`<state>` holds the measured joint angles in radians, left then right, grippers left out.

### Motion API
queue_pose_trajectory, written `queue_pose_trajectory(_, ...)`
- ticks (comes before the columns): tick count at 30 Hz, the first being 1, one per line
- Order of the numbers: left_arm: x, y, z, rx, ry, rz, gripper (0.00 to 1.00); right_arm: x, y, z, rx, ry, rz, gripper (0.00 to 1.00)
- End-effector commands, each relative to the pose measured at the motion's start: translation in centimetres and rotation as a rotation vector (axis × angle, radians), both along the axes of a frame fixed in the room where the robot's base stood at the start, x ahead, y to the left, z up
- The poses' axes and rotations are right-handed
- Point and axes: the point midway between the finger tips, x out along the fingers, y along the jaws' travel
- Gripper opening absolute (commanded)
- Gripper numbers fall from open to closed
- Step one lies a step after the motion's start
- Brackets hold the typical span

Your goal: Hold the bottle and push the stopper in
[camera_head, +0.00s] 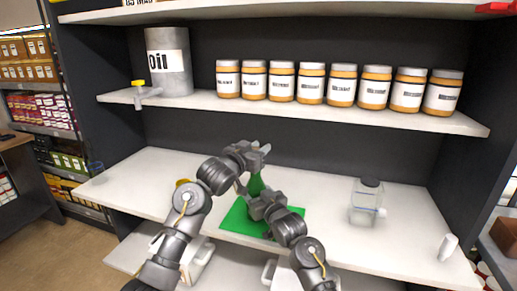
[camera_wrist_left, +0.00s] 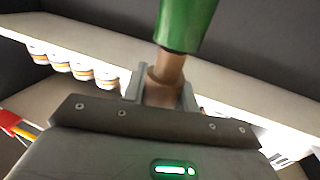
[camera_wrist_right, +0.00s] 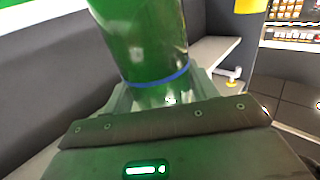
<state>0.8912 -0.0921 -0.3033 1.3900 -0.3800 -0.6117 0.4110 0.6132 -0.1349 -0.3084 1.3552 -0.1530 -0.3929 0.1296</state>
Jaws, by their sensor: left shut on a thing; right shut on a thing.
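A green bottle (camera_head: 255,185) stands at the green mat (camera_head: 236,219) on the white worktop. My right gripper (camera_head: 258,203) is shut around its body; the right wrist view shows the translucent green glass (camera_wrist_right: 145,45) and a blue ring between the fingers. My left gripper (camera_head: 262,151) is above the bottle. In the left wrist view it is shut on a brown stopper (camera_wrist_left: 166,78), which meets the mouth of the green bottle (camera_wrist_left: 187,24) in line with it. How deep the stopper sits is hard to tell. In the head view my grippers hide the stopper and part of the bottle.
A clear jar with a dark lid (camera_head: 366,202) stands to the right on the worktop. A small white object (camera_head: 447,247) is near the right front edge. The shelf above (camera_head: 300,109) holds several labelled jars and an oil drum (camera_head: 168,62) with a tap. The worktop's left side is mostly clear.

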Motion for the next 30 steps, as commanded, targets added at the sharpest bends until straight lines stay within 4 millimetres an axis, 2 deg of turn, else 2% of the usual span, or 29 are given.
queue_pose_trajectory(30, 0.0, 0.0, -1.1, 0.0, 0.0, 0.0, 0.08, 0.0, 0.0, 0.0, 0.0, 0.0, 0.0, 0.26)
